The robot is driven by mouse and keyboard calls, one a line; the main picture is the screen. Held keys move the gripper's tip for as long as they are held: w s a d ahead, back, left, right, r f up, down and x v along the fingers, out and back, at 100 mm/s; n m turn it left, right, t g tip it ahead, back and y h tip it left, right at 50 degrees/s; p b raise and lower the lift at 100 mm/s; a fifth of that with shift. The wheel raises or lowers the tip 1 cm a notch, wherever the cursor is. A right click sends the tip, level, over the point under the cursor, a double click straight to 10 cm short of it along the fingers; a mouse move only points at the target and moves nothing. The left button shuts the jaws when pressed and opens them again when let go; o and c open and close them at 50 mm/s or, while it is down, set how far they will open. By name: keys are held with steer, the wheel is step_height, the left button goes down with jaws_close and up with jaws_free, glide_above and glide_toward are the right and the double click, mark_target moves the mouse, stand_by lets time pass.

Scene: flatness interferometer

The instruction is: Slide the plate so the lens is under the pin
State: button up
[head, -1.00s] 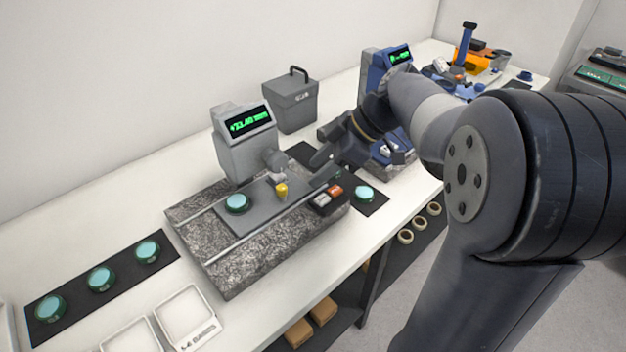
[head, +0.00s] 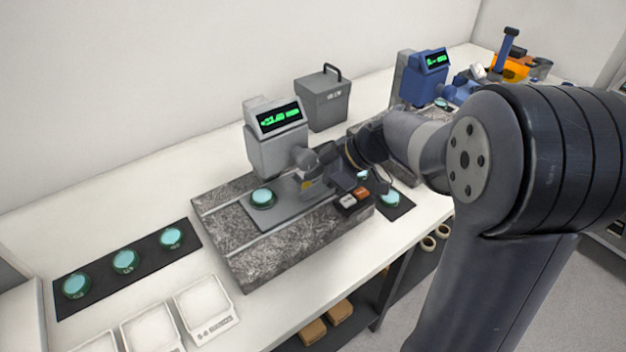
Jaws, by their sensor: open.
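The grey plate (head: 287,213) lies on the granite slab of the grey gauge (head: 276,140). A teal lens (head: 263,197) sits on the plate's left part. The gauge head reaches out to the right of the lens; the pin's tip is hidden by my gripper. A yellow knob (head: 306,185) on the plate is mostly covered by my gripper. My gripper (head: 312,182) is open and low over the plate's right part, at the yellow knob. I cannot tell whether its fingers touch the knob.
A button box (head: 351,198) stands on the slab's right end, close to my gripper. Another lens (head: 390,198) rests on a dark mat beyond it. Several lenses lie on a black strip (head: 98,288) at left, near white trays (head: 206,309).

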jaws_close()
stand_by(0.5)
